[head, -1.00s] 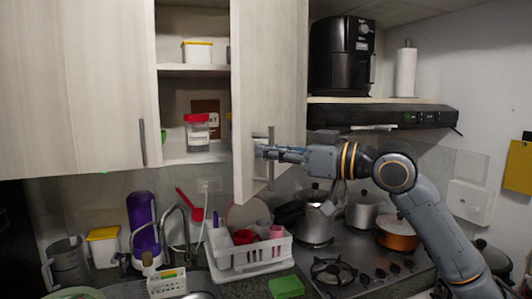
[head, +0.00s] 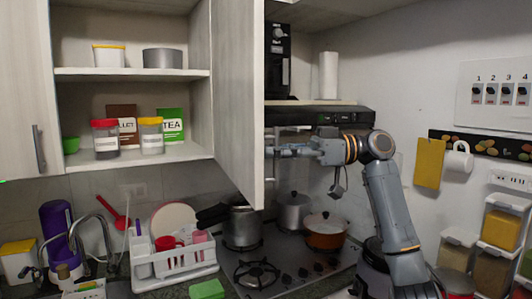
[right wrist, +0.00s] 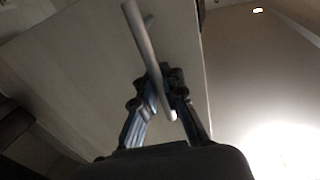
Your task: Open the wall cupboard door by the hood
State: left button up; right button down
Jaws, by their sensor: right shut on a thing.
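The wall cupboard door (head: 237,90) by the hood (head: 318,116) stands swung open, pointing out toward me. Its bar handle (head: 277,160) is upright near the door's lower free edge. My right gripper (head: 272,151) is at the handle. In the right wrist view its fingers (right wrist: 160,98) close around the handle bar (right wrist: 142,45), against the pale door panel (right wrist: 85,75). The open cupboard (head: 132,73) shows two shelves. My left gripper is not in view.
Jars with red (head: 105,138) and yellow (head: 151,135) lids stand on the lower shelf. Below are a white dish rack (head: 174,262), a stove with pots (head: 296,211) and an orange pan (head: 325,231). A closed door (head: 20,85) is at left.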

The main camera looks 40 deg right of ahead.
jog(key=shift+d+f, duration=0.15)
jog(key=c, duration=1.4)
grip_release()
jog(key=shift+s, duration=0.1)
jog(key=shift+c, duration=0.2)
jog(key=shift+d, duration=0.1)
jog(key=v, duration=1.2)
